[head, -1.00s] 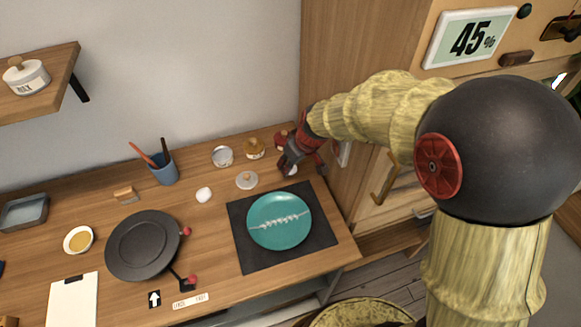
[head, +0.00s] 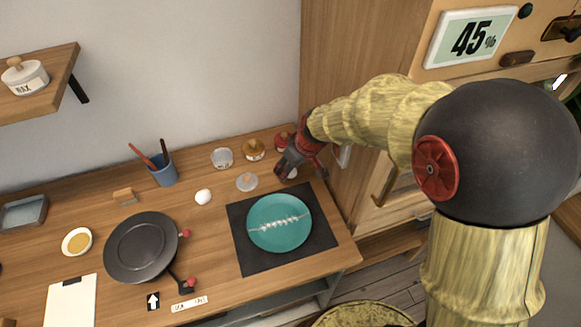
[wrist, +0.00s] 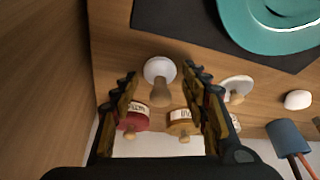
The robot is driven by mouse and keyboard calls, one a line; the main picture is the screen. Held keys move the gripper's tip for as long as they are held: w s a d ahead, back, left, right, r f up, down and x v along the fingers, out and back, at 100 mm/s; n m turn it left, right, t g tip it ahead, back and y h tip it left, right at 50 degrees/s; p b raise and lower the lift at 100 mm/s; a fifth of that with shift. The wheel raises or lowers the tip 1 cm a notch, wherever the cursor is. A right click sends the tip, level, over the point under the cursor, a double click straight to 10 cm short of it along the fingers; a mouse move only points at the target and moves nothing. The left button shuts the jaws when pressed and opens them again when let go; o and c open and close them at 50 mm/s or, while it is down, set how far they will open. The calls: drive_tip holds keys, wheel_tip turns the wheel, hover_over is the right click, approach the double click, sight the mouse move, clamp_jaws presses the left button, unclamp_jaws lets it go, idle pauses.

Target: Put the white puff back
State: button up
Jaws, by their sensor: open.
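The white puff (wrist: 158,68) has a round white head and a wooden handle. It stands head down on the table near the dark mat's far right corner. In the head view the puff (head: 292,174) is mostly hidden by my gripper (head: 284,172). In the wrist view my gripper (wrist: 160,75) is open, and the puff shows between its two fingers, with the handle towards me. I cannot tell whether a finger touches it. Labelled jars stand behind: a red one (wrist: 136,119), a gold one (wrist: 180,127) and, in the head view, an open whitish one (head: 222,158).
A white lid with a knob (head: 247,182) and a small white ball (head: 203,197) lie left of my gripper. A teal plate (head: 280,238) with a pale seam sits on the dark mat (head: 248,262). A blue cup (head: 164,173) holds tools. A wooden cabinet stands close on the right.

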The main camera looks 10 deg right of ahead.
drive_tip(key=shift+r+p, duration=0.25)
drive_tip(key=shift+p, duration=0.05)
drive_tip(key=p+v, duration=0.3)
drive_tip(key=v, duration=0.9)
drive_tip(key=shift+f, duration=0.1)
